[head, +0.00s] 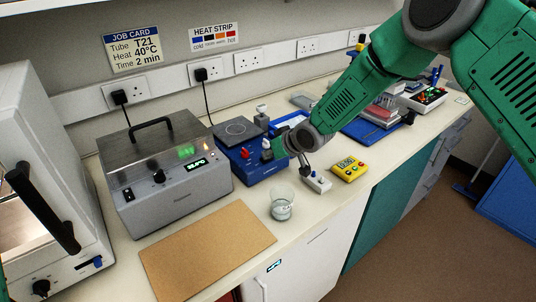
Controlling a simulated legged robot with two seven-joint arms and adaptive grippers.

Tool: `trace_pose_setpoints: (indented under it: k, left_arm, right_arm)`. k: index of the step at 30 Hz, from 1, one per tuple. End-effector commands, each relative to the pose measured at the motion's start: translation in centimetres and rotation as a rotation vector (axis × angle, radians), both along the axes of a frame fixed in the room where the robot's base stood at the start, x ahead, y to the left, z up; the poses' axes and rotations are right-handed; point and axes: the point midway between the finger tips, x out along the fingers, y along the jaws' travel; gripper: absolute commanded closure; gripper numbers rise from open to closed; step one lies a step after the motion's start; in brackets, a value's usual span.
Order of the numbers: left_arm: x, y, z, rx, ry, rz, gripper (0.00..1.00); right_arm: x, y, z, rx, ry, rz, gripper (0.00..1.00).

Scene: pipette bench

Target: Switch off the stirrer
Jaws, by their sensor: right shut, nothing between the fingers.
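My right arm comes in from the upper right. My right gripper (270,150) is shut and empty at the stirrer's right front. The gripper and wrist hide part of the stirrer's right side, and I cannot tell whether the fingers touch it. My left gripper is out of view.
A grey heater box (165,205) with a lit green display stands left of the stirrer. A glass beaker (282,204), a small white block (318,182) and a yellow timer (349,169) stand in front and to the right. A brown board (207,250) lies at the bench's front.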

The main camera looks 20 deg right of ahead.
Motion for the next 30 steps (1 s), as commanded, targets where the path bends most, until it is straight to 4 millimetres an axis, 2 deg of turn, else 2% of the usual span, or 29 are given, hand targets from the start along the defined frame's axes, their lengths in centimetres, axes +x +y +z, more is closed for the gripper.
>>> trace_pose_setpoints:
  k: [8, 19, 30]
  left_arm:
    - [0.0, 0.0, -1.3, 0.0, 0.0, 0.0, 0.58]
    - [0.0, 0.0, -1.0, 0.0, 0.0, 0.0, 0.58]
    - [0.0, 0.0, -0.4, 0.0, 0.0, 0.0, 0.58]
  right_arm:
    - [-0.2, 0.5, -1.2, -0.08, -0.021, 0.007, 1.0]
    - [-0.2, 0.0, -1.4, -0.077, -0.012, 0.005, 1.0]
    - [0.2, -1.7, -1.1, -0.08, -0.011, 0.001, 1.0]
